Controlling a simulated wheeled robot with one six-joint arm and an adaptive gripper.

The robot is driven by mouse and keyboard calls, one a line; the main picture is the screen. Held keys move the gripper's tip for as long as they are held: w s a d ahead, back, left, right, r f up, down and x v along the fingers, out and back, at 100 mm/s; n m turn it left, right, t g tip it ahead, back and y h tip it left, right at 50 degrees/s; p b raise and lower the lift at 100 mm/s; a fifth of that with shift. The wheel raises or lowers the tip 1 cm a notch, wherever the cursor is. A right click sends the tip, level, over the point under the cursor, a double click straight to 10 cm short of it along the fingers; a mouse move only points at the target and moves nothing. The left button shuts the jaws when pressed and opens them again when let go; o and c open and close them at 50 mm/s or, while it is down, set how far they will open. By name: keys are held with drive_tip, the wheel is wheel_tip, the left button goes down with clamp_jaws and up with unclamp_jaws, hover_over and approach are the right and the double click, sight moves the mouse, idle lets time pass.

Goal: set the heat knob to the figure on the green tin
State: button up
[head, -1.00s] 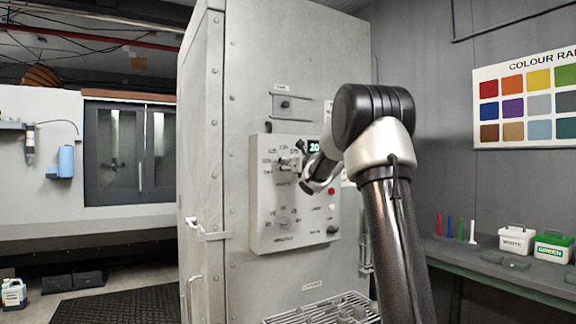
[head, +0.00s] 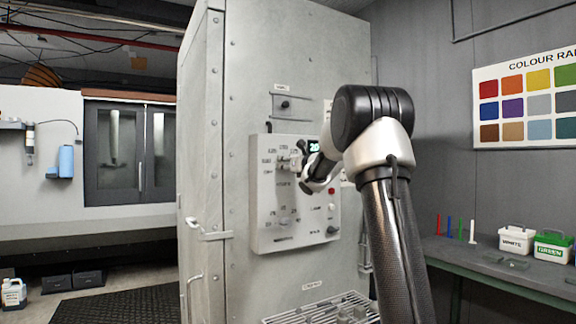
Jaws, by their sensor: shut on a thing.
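The control panel (head: 262,230) is on the front of the tall grey cabinet. It has an upper dial with figures around it and a lower dial (head: 284,221). Their labels are too small to read. My gripper (head: 296,162) is at the upper dial, shut on its knob, which the fingers mostly hide. A small lit green display (head: 313,146) beside it is partly covered by my arm. The green tin (head: 554,247), with a white lid and a "GREEN" label, stands on the right bench. No figure on it is legible.
A white tin (head: 516,240) stands beside the green one on the bench (head: 500,272), near several coloured sticks. A wire rack (head: 318,312) juts out below the panel. A cabinet handle (head: 212,234) sticks out left of the panel. A dark mat (head: 120,305) lies on the left floor.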

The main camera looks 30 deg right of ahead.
drive_tip(key=m, duration=1.2)
drive_tip(key=shift+d+f, duration=0.1)
drive_tip(key=m, duration=0.7)
drive_tip(key=shift+f+h, duration=0.1)
drive_tip(key=shift+h, duration=0.2)
drive_tip(key=m, duration=0.5)
drive_tip(key=shift+f+m, duration=0.1)
drive_tip(key=shift+m, duration=0.2)
drive_tip(key=m, duration=0.7)
drive_tip(key=shift+h, duration=0.3)
drive_tip(key=m, duration=0.6)
drive_tip(key=shift+a+f+m, duration=0.1)
drive_tip(key=shift+a+m, duration=0.1)
drive_tip(key=shift+m, duration=0.2)
drive_tip(key=m, duration=0.4)
drive_tip(key=shift+m, duration=2.6)
